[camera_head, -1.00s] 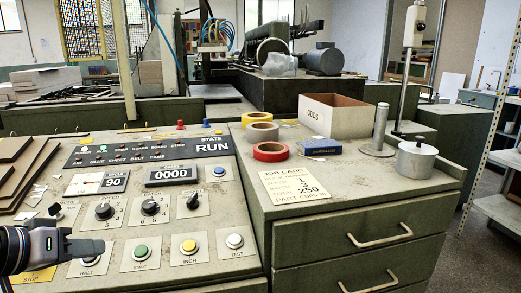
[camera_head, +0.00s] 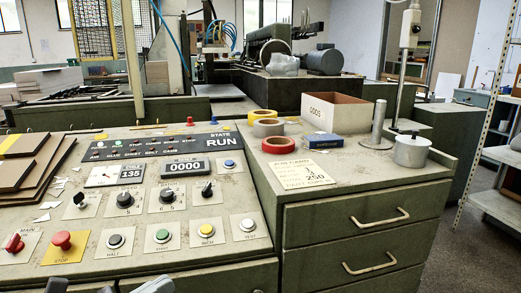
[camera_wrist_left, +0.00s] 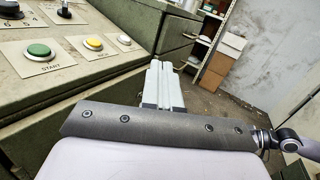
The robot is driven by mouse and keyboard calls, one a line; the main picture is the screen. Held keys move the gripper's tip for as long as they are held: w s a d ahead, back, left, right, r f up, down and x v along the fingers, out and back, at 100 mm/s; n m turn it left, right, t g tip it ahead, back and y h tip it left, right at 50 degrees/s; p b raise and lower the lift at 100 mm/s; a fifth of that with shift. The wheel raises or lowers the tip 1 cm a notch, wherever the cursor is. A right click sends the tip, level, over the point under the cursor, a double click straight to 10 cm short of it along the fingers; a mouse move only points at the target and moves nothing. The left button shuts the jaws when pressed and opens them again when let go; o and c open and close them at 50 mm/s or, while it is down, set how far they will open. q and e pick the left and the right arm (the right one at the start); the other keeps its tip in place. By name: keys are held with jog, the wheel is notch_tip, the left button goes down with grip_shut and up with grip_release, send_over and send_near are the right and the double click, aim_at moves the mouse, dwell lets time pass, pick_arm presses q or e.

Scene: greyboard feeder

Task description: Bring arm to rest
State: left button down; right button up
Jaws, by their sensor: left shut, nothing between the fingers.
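My left gripper (camera_wrist_left: 160,68) shows in the left wrist view with its two pale fingers together and nothing between them. It is beside the front edge of the control panel (camera_wrist_left: 95,82), pointing toward the floor and the cabinet side, apart from the buttons. My right gripper is in neither view.
The panel carries a red stop button (camera_head: 62,240), a green start button (camera_head: 162,236) and a yellow inch button (camera_head: 206,230). The drawer cabinet (camera_head: 365,190) stands to the right, with tape rolls, an open box (camera_head: 335,112) and a pot (camera_head: 411,151) on top. Open floor lies beyond it.

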pick_arm(q)
jog(key=s+a+f+n+t+y, duration=0.15)
jog(key=f+n+y, duration=0.45)
jog(key=n, duration=0.8)
jog(key=s+a+f+n+t+y, duration=0.1)
jog(key=a+f+n+y, duration=0.15)
jog(key=f+n, duration=0.8)
jog(key=s+d+f+n+g+y+p, duration=0.1)
jog(key=s+f+n+g, duration=0.2)
jog(key=s+f+n, duration=0.45)
jog(key=s+d+f+n+g+y, duration=0.1)
jog(key=s+f+n+g+y, duration=0.2)
jog(key=n, duration=0.7)
notch_tip(320, 180, up, 12)
jog(key=a+h+p, duration=0.1)
jog(key=p, duration=1.2)
jog(key=shift+s+a+r+t, duration=0.15)
jog(key=shift+s+r+t, duration=0.05)
jog(key=shift+s+t, duration=0.2)
